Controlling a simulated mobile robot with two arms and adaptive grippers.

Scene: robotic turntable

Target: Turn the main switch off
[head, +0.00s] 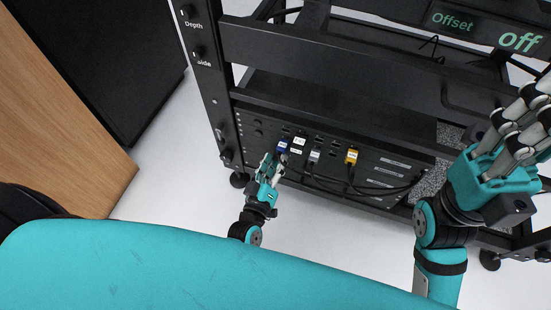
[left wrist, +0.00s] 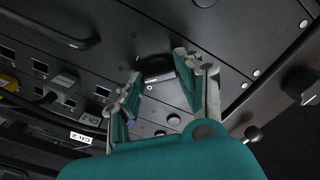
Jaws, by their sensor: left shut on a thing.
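The black rack panel (head: 345,180) carries a blue plug (head: 282,146), a grey plug (head: 314,156) and a yellow plug (head: 351,156) with hanging cables. Black knobs (head: 197,52) line the rack's left post. A wooden surface (head: 60,120) is at the left. White floor is free between.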

